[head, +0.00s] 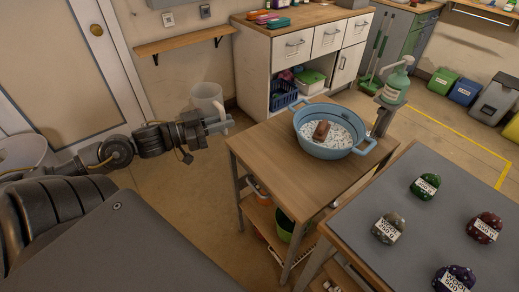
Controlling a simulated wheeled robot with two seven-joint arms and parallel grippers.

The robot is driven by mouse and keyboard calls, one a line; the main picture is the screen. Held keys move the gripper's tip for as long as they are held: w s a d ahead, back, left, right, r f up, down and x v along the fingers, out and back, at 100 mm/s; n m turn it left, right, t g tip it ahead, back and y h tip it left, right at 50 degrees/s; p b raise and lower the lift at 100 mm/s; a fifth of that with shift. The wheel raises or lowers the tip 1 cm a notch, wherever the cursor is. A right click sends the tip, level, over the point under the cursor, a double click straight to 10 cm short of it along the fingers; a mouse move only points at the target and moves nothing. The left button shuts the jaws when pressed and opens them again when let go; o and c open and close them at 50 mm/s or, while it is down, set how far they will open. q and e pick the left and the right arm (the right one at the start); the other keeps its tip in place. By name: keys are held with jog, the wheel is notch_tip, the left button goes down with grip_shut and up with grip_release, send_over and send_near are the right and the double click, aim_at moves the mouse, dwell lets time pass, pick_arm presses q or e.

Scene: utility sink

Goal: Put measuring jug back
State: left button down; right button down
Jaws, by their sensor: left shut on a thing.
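The measuring jug (207,97) is a pale, translucent jug near the left-centre of the head view. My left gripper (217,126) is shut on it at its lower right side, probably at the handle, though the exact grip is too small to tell. The jug looks upright and is held in the air, left of the wooden table and below the wall shelf. My right gripper is not in view.
An empty wooden wall shelf (184,43) is above the jug. The wooden table (268,150) bears a blue tub (330,148) with a brown block inside. A green pump bottle (396,84) stands behind it. Several wool balls lie on the grey table (415,240).

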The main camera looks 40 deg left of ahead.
pick_arm(q)
jog(key=w+d+f, duration=0.8)
jog(key=w+f, duration=0.1)
jog(key=w, duration=0.1)
jog(key=f, duration=0.3)
jog(key=shift+w+d, duration=0.25)
jog(key=shift+w, duration=0.05)
jog(key=shift+f, duration=0.4)
jog(key=c, duration=1.5)
grip_release()
jog(key=shift+f, duration=0.1)
jog(key=shift+o, duration=0.2)
jog(key=b+v, duration=0.1)
jog(key=v, duration=1.1)
